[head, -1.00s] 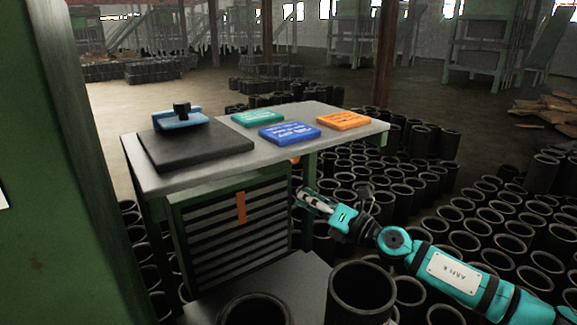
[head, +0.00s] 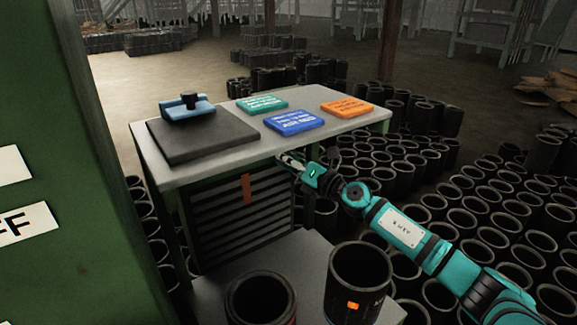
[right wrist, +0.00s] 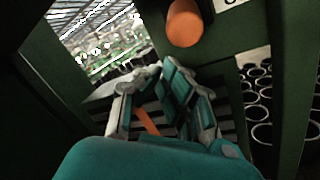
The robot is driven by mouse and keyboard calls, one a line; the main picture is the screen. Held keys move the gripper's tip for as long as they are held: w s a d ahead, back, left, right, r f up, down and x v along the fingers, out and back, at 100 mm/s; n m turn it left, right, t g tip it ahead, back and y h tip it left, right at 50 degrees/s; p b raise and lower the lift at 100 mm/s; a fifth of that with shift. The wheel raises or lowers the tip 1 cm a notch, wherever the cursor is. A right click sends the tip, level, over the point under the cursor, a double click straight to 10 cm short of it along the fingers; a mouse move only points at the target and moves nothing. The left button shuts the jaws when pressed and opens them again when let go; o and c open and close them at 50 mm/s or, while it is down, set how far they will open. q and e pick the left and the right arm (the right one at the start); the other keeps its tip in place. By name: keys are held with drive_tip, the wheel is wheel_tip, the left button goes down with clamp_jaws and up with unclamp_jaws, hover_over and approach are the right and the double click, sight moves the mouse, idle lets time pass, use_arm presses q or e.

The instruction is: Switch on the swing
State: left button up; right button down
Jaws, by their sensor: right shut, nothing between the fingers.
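An orange round knob or button (right wrist: 185,22) stands out from a dark green panel at the top of the right wrist view. A white label (right wrist: 233,3), cut off, sits beside it. The knob cannot be made out in the head view. My right gripper (head: 284,160) is shut and empty, at the front edge of the workbench (head: 205,178). In the right wrist view its fingers (right wrist: 150,78) lie below and left of the knob, apart from it in the picture. No swing can be identified. My left gripper is not in view.
A green cabinet (head: 50,120) with a white label reading "FF" (head: 25,225) fills the left. The bench carries a black plate (head: 205,140) and blue, teal and orange blocks. Dark sleeves crowd the floor at right; two more (head: 358,280) stand close in front.

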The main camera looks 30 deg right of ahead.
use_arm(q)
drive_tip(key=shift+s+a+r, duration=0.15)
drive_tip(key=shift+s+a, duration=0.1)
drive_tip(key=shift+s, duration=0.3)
use_arm(e)
drive_tip(key=shift+s+d+r, duration=0.3)
drive_tip(key=shift+d+r, duration=0.3)
drive_tip(key=shift+d, duration=0.05)
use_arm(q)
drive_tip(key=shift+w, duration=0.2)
